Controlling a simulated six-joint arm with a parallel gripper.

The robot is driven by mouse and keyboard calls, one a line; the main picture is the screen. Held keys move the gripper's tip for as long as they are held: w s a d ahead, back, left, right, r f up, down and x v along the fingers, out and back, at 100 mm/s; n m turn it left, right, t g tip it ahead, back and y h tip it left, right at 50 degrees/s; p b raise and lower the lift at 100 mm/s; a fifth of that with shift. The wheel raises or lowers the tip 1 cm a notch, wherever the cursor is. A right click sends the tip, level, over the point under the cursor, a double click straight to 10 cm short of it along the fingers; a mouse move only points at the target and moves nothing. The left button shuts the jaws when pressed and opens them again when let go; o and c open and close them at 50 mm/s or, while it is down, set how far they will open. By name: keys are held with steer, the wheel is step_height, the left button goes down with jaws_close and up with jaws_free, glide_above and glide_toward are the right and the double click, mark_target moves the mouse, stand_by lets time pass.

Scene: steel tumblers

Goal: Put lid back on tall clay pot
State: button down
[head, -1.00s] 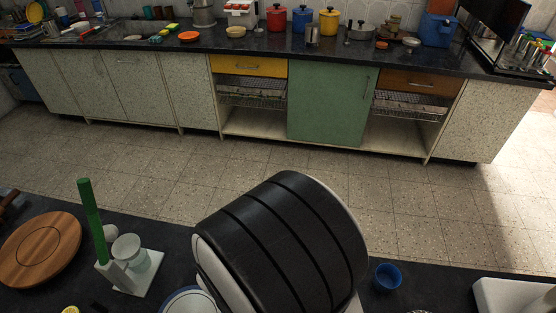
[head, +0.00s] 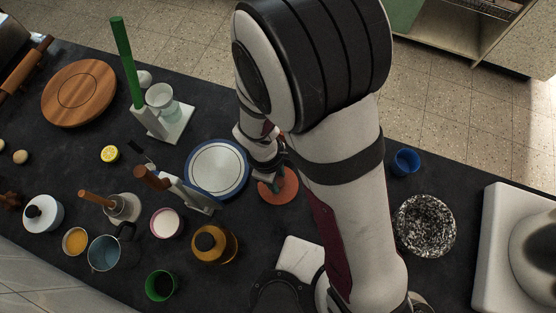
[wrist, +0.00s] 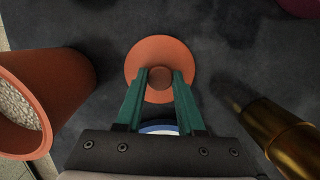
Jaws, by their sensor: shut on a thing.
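The round terracotta lid (wrist: 160,52) with a small brown knob (wrist: 160,80) shows in the wrist view, and in the head view its disc (head: 281,190) is partly covered by my gripper. My gripper (wrist: 160,76) has its green fingers on both sides of the knob, shut on it. I cannot tell whether the lid touches the dark counter. A terracotta pot (wrist: 70,84), open and filled with pale grains, stands at the left of the wrist view, apart from the lid. In the head view I do not see the pot; my arm covers part of the counter.
A brass-coloured object (wrist: 278,128) is close on the right in the wrist view. In the head view a blue-rimmed plate (head: 216,169) lies left of the lid, an amber jar (head: 214,243) below it, and a speckled bowl (head: 425,225) and blue cup (head: 405,161) to the right.

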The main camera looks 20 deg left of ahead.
step_height(320, 180, up, 10)
steer(key=w+a+r+m, duration=0.1)
steer(key=w+r, duration=0.3)
steer(key=w, duration=0.3)
steer(key=w+a+r+m, duration=0.1)
steer(key=w+r+m, duration=0.15)
steer(key=w, duration=0.35)
steer(key=shift+n, duration=0.35)
steer(key=shift+d+f, duration=0.15)
steer(key=shift+f, duration=1.25)
steer(key=shift+d+f, duration=0.1)
steer(key=shift+f, duration=1.25)
steer(key=shift+f, duration=0.1)
jaws_free()
